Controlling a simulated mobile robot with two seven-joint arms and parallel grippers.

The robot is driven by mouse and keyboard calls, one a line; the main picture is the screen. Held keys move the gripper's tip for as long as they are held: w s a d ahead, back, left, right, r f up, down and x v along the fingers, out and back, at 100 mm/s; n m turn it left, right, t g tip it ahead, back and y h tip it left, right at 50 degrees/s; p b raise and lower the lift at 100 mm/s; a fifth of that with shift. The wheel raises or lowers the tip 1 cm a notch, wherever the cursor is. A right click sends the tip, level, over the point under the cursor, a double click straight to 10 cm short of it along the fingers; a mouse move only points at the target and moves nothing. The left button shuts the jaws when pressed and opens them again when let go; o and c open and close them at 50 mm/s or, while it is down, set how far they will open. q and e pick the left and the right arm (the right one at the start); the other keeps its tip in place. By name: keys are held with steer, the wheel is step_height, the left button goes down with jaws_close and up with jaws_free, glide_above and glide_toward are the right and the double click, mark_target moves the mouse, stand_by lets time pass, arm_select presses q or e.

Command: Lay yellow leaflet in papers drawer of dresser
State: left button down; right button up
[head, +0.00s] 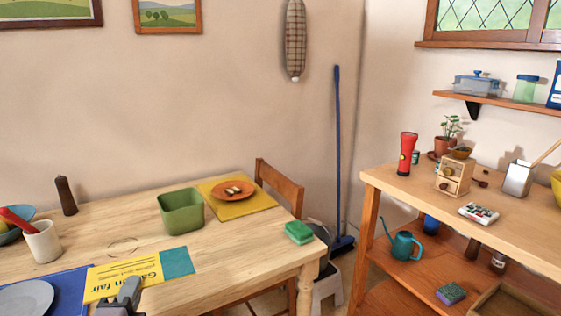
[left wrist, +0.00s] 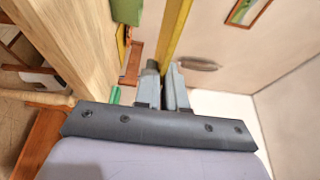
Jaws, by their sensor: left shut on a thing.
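The yellow leaflet (head: 125,272), with dark print and a teal end, is in the lower left of the head view, in front of the table. My left gripper (head: 128,290) is shut on its near edge. In the left wrist view the leaflet (left wrist: 179,28) shows edge-on as a yellow strip running out from the fingertips (left wrist: 166,76). I cannot tell its exact height above the table. No dresser with a labelled papers drawer can be made out. My right gripper is not in view.
The table (head: 235,240) holds a green bin (head: 182,212), a plate on a yellow mat (head: 262,205), a green sponge (head: 299,232), a white cup (head: 42,242) and a pepper mill (head: 66,196). A chair (head: 280,188) stands behind. The wooden bench (head: 400,181) is at the right.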

arm_select(q)
steer(key=s+d+m+h, duration=0.1)
steer(key=s+d+h, duration=0.2)
steer(key=s+d, duration=0.5)
steer(key=shift+s+d+r+m, duration=0.2)
steer(key=shift+s+r+m, duration=0.1)
steer(key=shift+s, duration=0.25)
steer(key=shift+w, duration=0.1)
stand_by(0.7)
